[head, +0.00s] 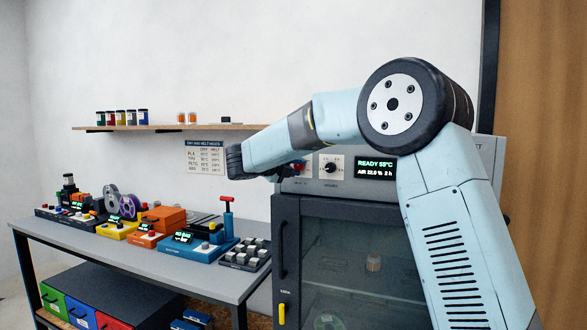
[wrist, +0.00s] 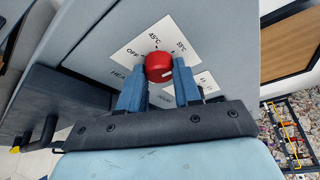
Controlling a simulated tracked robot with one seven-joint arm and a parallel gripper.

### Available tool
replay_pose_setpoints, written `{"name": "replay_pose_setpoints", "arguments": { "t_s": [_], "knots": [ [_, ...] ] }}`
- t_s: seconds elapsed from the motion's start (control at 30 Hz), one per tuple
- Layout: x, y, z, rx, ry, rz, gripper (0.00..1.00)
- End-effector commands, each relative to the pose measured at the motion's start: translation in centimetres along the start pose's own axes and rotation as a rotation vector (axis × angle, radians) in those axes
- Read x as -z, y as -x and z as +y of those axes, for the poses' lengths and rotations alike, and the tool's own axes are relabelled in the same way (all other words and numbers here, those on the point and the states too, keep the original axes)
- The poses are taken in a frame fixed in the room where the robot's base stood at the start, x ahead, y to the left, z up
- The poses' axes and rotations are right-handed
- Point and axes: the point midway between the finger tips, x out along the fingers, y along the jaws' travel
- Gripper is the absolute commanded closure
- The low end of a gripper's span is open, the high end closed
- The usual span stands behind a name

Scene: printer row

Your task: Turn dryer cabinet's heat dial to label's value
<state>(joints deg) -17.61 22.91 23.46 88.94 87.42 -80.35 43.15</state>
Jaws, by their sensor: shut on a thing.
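The dryer cabinet (head: 283,218) stands behind my arm, its glass door shut. Its red heat dial (wrist: 159,66) sits between my gripper's two blue fingers (wrist: 160,82) in the wrist view, and the gripper is shut on it. The plate around the dial (wrist: 128,47) reads OFF, 45°C and 55°C. A white pointer mark shows on the dial's lower right. In the head view, the cabinet display (head: 375,168) reads READY 55°C, with a smaller line about air and 2 h. The dial end of my gripper is partly hidden there.
A second black dial (head: 330,168) sits right of the heat dial. A wall chart (head: 205,157) lists dry and melt heats in small print. A spool (head: 328,321) shows low behind the cabinet glass. The grey bench (head: 70,234) at left carries several small machines.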

Motion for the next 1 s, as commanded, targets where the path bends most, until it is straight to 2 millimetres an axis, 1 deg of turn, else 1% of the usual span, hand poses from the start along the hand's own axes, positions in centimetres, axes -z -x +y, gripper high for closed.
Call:
{"name": "replay_pose_setpoints", "arguments": {
  "t_s": [0.03,0.3,0.67,0.7,0.93,1.0],
  "knots": [
    [0.11,0.02,0.45,-0.012,-0.009,0.001,0.97],
    [0.07,0.06,0.45,-0.031,-0.054,0.0,0.97],
    [0.02,0.11,0.49,-0.033,-0.056,-0.001,0.97],
    [0.02,0.11,0.5,-0.034,-0.056,-0.001,0.66],
    [-0.02,0.11,0.31,-0.031,-0.058,-0.002,0.44],
    [-0.04,0.11,0.25,-0.03,-0.059,-0.002,0.44]
  ]
}}
